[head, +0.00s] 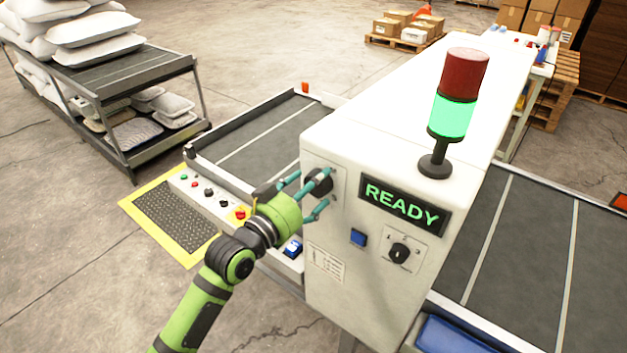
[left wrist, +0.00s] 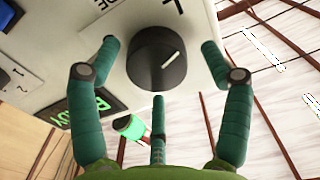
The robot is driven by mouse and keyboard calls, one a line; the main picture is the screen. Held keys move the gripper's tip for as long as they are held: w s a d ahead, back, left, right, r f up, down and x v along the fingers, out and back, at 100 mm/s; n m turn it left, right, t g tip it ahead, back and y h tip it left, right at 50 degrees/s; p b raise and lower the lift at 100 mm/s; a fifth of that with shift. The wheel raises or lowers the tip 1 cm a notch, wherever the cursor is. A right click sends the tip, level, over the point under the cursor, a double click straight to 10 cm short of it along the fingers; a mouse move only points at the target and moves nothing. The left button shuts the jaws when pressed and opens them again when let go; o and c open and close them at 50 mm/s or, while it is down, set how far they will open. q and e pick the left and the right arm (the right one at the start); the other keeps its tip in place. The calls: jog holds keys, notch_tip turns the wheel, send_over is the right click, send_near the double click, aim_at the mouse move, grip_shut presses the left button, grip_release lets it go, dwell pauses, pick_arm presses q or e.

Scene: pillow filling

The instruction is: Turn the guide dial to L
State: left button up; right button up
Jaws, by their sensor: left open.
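The guide dial, a round black knob (head: 319,181), sits on the white front panel of the machine (head: 345,285), left of the READY display. In the left wrist view the dial (left wrist: 150,75) carries a white pointer line aimed to the upper right. A partly cut-off dark letter mark (left wrist: 172,6) shows on the panel above it. My left gripper (head: 311,192) has teal fingers spread around the dial. In the wrist view the gripper (left wrist: 157,72) is open, with one finger on each side and one below. Gaps show between the fingers and the knob. My right gripper is not in view.
The display (head: 404,205) reads READY in green. A smaller numbered selector (head: 400,253) and a blue button (head: 358,238) are on the same panel. A red and green signal tower (head: 453,118) stands on top. A button strip (head: 208,192) lies left of the arm.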

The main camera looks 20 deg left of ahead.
pick_arm(q)
jog(key=shift+w, duration=0.15)
jog(key=c, duration=1.1)
jog(key=n, duration=0.1)
jog(key=n+p, duration=0.1)
jog(key=n, duration=0.1)
jog(key=n+p, duration=0.1)
jog(key=shift+w+a+r+n, duration=0.1)
jog(key=shift+r+n, duration=0.2)
jog(key=shift+n, duration=0.1)
jog(key=shift+c, duration=0.2)
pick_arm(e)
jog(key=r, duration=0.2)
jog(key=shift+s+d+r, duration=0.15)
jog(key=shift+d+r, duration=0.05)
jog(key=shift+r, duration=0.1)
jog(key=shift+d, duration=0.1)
pick_arm(q)
jog(key=o, duration=1.1)
jog(key=shift+o, duration=0.2)
jog(key=shift+f, duration=0.15)
